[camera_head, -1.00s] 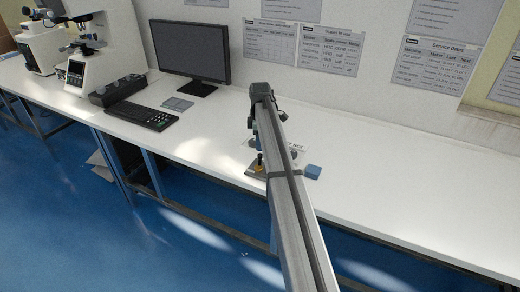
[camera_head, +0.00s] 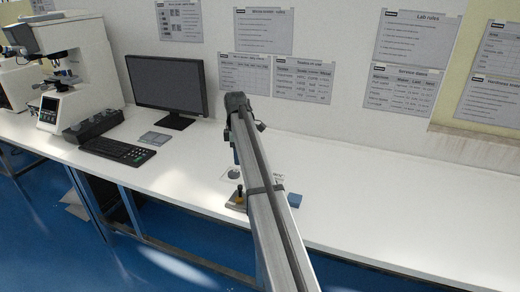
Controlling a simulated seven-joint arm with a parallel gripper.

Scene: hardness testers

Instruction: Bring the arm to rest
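My arm (camera_head: 265,210) reaches up from the bottom of the head view across the white bench, with its dark far joint (camera_head: 238,103) in front of the wall. My gripper does not show; the arm link may be hiding it. I cannot see whether anything is held.
On the white bench (camera_head: 400,200), a small plate with a yellow-and-black piece (camera_head: 240,194) and a blue block (camera_head: 295,200) lie close to the arm. A monitor (camera_head: 165,83), keyboard (camera_head: 118,150) and white tester (camera_head: 85,70) stand left. The bench's right side is clear.

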